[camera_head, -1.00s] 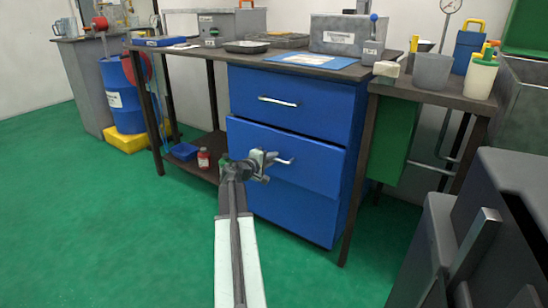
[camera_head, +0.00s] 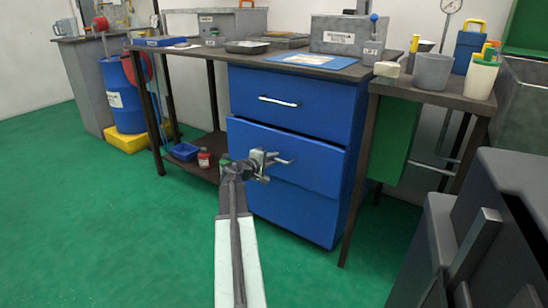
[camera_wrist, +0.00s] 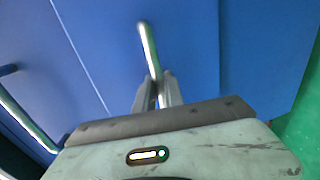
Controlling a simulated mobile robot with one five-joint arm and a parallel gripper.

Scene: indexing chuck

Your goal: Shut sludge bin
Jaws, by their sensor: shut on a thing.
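The blue drawer cabinet (camera_head: 338,100) stands under the bench; no label on it names a sludge bin. Its middle drawer (camera_head: 318,167) stands slightly out, with a dark gap along its top edge. My gripper (camera_head: 262,163) is at this drawer's front, shut on its bar handle (camera_head: 284,161). In the wrist view, my gripper's fingers (camera_wrist: 157,92) close around one end of the handle (camera_wrist: 148,50), against the blue front. The handle's free part extends beyond the fingers. The upper drawer (camera_head: 290,105) looks closed.
A dark grey machine (camera_head: 510,205) stands close at the right front. A bench leg (camera_head: 357,190) is just right of the cabinet. A red bottle (camera_head: 204,157) and blue tray (camera_head: 184,151) sit on the low shelf at left. The green floor (camera_head: 110,230) at left is clear.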

